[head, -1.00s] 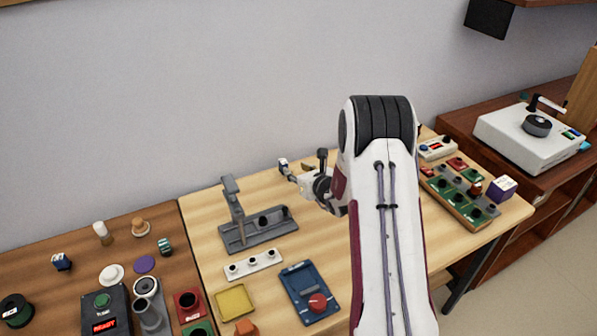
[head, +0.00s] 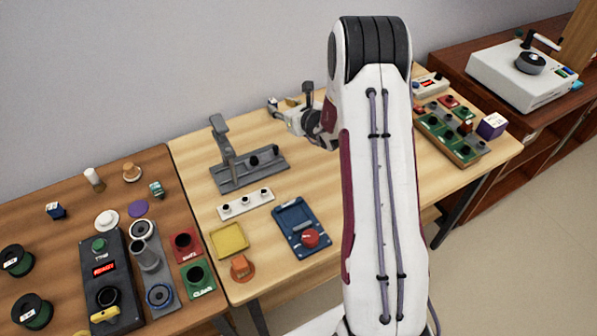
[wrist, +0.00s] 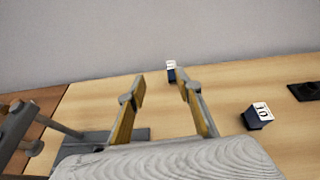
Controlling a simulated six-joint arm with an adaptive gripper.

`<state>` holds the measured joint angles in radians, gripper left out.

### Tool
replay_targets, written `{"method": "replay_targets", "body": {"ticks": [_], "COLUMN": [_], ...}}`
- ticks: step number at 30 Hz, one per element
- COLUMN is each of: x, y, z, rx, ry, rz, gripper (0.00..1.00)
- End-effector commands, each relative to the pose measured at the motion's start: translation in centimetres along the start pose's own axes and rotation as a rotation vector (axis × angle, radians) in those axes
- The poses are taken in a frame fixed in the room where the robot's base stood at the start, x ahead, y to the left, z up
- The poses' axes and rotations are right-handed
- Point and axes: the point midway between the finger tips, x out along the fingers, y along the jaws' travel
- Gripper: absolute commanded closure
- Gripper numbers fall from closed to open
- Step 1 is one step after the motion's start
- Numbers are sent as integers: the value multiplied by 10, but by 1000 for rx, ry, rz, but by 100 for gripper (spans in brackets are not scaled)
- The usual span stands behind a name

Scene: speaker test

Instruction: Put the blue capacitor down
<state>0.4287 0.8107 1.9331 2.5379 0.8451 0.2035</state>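My gripper (wrist: 160,76) is open in the wrist view, its two yellowish fingers apart with a gap between them. A small dark blue block with a white marked top (wrist: 171,75) stands on the table just beyond the fingertips, nearer the right finger. A second dark blue block with a white marked top (wrist: 258,117) sits on the table to the right of the gripper. I cannot tell which is the blue capacitor. In the head view my gripper (head: 279,107) is low over the back of the light wooden table, partly hidden by my arm.
A grey stand with a post (head: 240,172) is left of my gripper, with a white socket strip (head: 246,204) in front. A blue tray with a red knob (head: 290,222) lies nearer. A green-panelled board (head: 461,150) is at right. The wall is close behind.

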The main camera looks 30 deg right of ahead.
Motion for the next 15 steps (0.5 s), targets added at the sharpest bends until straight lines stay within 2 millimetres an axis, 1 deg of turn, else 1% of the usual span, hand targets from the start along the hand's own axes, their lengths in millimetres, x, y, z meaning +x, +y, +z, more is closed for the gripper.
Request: {"method": "replay_targets", "body": {"ticks": [1,5,8,12,15], "x": [-3,-14,-28,-51,-69], "y": [8,37,66,106,132], "z": [11,39,62,90,106], "rx": [-27,-124,-220,-361,-457], "ry": [-9,-33,-53,-81,-100], "rz": [21,99,172,273,339], "gripper": [66,66,66,66,66]}}
